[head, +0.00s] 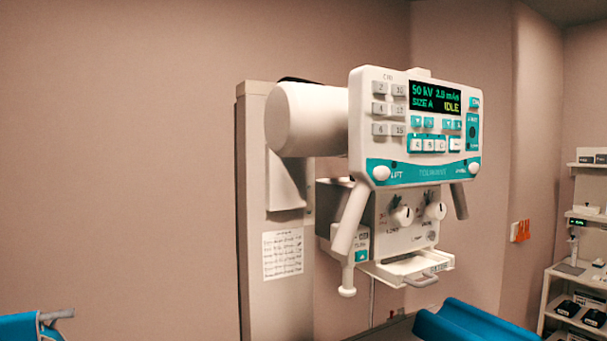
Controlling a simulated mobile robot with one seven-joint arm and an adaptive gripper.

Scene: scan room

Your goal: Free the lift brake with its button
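The X-ray tube head's control panel (425,125) faces me near the middle of the head view. A white round button marked LIFT (381,173) sits at the lower left corner of the panel, on a teal strip. A similar white round button (474,170) sits at the lower right corner; its label is too small to read surely. The display (435,98) reads 50 kV, SIZE A and IDLE. I cannot tell from the frame whether the brake is free. My gripper is not in view, and nothing covers the panel.
A column (255,230) stands behind. Blue padding (470,325) lies below, shelves (560,290) at right.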

